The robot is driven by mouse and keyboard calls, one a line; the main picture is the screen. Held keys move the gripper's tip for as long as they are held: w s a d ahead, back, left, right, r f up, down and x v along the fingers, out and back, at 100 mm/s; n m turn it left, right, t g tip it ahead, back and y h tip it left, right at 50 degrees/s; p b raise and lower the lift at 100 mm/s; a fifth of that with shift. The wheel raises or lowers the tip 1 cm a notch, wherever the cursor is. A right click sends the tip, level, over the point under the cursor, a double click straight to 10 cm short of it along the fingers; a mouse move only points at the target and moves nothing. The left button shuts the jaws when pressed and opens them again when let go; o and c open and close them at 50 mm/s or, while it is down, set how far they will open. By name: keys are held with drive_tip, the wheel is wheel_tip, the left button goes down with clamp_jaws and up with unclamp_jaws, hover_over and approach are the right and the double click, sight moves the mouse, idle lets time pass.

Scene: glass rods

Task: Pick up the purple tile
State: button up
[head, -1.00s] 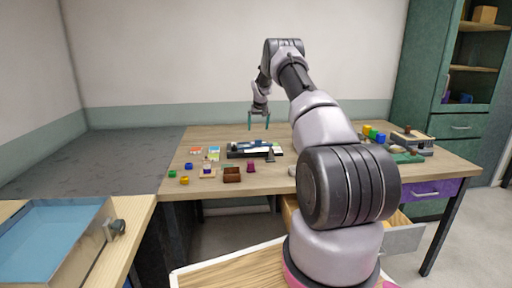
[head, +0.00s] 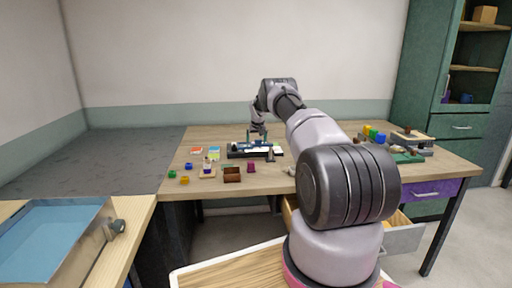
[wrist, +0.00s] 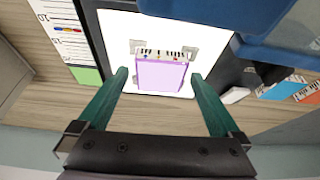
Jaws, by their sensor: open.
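The purple tile (wrist: 161,76) shows in the wrist view as a pale purple block with small dark marks along its far edge. It is over a bright white panel (wrist: 115,45) with a dark frame. My gripper (wrist: 159,78) is open, with its two teal fingers apart and the tile between their tips in the picture. I cannot tell whether the fingers reach down to the tile's height. In the head view my gripper (head: 258,139) is low over the dark tray (head: 236,155) on the table. The tile cannot be made out there.
A blue object (wrist: 240,25) and a dark block (wrist: 235,72) are close on the right in the wrist view. A ruled card (wrist: 62,30) lies on the left. In the head view, a brown box (head: 232,174) and a magenta cup (head: 251,167) stand in front of the tray.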

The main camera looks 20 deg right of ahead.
drive_tip(key=c, duration=1.5)
